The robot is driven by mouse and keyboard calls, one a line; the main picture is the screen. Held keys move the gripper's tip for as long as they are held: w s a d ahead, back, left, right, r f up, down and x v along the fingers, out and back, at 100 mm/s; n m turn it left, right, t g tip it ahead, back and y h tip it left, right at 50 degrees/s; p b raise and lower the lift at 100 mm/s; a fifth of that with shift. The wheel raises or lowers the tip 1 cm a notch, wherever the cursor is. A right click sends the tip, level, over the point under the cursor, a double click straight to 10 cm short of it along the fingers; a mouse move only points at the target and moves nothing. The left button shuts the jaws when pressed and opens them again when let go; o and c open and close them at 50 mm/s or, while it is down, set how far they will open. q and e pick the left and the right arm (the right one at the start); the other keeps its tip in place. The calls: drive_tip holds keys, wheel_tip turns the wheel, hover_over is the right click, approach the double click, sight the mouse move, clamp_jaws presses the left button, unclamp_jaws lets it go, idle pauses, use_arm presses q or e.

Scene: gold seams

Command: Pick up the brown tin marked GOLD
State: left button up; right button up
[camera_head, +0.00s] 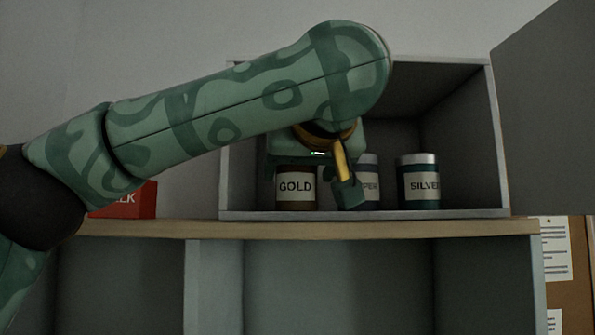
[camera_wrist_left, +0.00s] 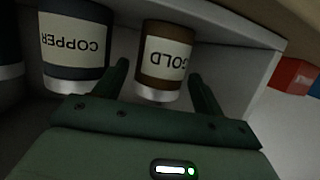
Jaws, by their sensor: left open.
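The brown tin marked GOLD (camera_head: 296,188) stands upright in the grey open cubby, partly covered from above by my left arm. In the left wrist view the tin (camera_wrist_left: 163,60) appears upside down, between the two open fingers of my left gripper (camera_wrist_left: 159,72). A gap shows on each side of the tin, and the fingers do not grip it. In the head view my left gripper (camera_head: 310,186) is in front of the cubby, with one finger hanging to the right of the GOLD tin.
The COPPER tin (camera_wrist_left: 74,45) stands close beside the GOLD tin, and the finger partly covers it in the head view (camera_head: 370,185). A red box (camera_head: 125,202) sits outside the cubby at left. Cubby walls (camera_head: 495,140) enclose the tins.

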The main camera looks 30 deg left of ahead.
sight(297, 178)
use_arm(q)
drive_tip(key=p+x, duration=0.1)
drive_tip(key=x, duration=0.3)
drive_tip(key=shift+w+a, duration=0.1)
drive_tip(key=shift+a, duration=0.05)
drive_tip(key=shift+s+d+r, duration=0.1)
drive_tip(key=shift+s+d, duration=0.15)
drive_tip(key=shift+s, duration=0.05)
drive_tip(key=c, duration=0.4)
drive_tip(key=shift+d, duration=0.1)
drive_tip(key=c, duration=0.5)
drive_tip(key=shift+w+r, duration=0.1)
